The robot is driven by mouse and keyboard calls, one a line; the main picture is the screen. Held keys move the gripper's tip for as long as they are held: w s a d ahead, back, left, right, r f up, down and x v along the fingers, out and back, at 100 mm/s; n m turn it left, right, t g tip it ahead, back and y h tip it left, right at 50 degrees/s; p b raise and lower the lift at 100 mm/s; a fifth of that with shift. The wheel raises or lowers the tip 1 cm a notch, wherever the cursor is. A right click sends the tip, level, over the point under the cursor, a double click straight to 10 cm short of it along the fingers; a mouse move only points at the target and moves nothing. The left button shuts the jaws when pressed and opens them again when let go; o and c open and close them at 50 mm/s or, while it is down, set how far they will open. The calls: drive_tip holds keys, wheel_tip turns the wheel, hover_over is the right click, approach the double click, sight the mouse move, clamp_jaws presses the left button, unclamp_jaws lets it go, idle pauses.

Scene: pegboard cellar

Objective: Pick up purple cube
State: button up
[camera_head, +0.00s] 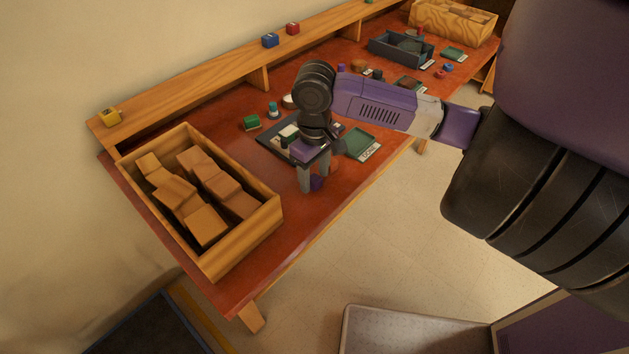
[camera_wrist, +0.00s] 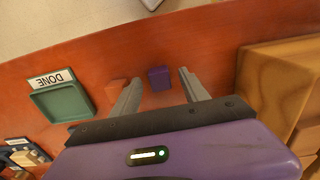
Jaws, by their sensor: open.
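The purple cube (camera_wrist: 159,78) lies on the red-brown tabletop in the wrist view, between and just beyond my two fingertips. In the head view the purple cube (camera_head: 317,184) shows low between the fingers, partly hidden by them. My gripper (camera_head: 312,186) points down over the front part of the table, close to the cube. Its two grey fingers are apart and empty, and it also shows in the wrist view (camera_wrist: 158,88). I see space between the cube and each finger in the wrist view.
An orange block (camera_wrist: 117,86) lies beside the left finger in the wrist view. A wooden crate (camera_head: 271,222) of wooden blocks stands left of my gripper. A green DONE tray (camera_head: 359,142) lies to the right. A dark tray (camera_head: 267,143) lies behind.

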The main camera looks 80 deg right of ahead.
clamp_jaws()
drive_tip(key=shift+r, duration=0.15)
